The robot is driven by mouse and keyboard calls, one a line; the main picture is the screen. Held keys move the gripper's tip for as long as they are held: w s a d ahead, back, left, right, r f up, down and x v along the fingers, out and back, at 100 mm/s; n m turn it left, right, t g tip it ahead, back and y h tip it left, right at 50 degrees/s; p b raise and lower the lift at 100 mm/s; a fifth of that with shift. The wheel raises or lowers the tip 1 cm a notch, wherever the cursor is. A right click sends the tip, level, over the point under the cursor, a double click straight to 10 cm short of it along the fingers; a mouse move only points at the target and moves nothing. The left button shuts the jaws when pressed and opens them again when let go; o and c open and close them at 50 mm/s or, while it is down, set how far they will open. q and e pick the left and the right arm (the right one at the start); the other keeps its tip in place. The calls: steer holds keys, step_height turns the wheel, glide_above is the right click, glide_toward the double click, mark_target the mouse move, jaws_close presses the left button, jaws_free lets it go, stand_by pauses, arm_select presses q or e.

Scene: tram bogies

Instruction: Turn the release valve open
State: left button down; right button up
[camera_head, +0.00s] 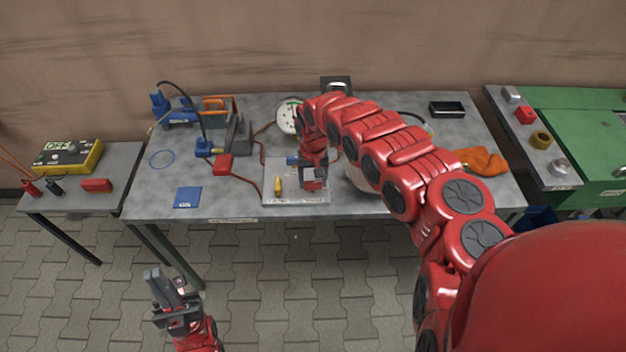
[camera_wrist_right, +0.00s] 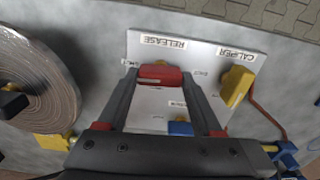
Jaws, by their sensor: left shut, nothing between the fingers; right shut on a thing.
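The release valve has a red handle (camera_wrist_right: 160,72) on a pale panel (camera_wrist_right: 150,46) beside the printed word RELEASE. My right gripper (camera_wrist_right: 160,80) is shut on that handle, with one finger at each side. In the head view my right gripper (camera_head: 313,184) points down at the right part of the panel (camera_head: 268,199) and hides most of the valve. The small position labels around the handle are too blurred to read surely. My left gripper (camera_head: 163,280) is shut and empty, above the floor in front of the table.
A yellow caliper handle (camera_head: 278,184) stands left of my right gripper, and it also shows in the right wrist view (camera_wrist_right: 236,86). A gauge (camera_head: 287,117) stands behind. A blue card (camera_head: 187,197) lies at the front left.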

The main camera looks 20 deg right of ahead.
steer(key=n, duration=0.4)
steer(key=shift+n, duration=0.4)
steer(key=n, duration=0.4)
steer(key=shift+n, duration=0.3)
steer(key=n, duration=0.3)
steer(key=shift+n, duration=0.3)
steer(key=shift+s+n+b, duration=0.1)
steer(key=shift+n+b, duration=0.35)
steer(key=shift+n, duration=1.75)
steer(key=o, duration=1.4)
steer(key=shift+c, duration=0.2)
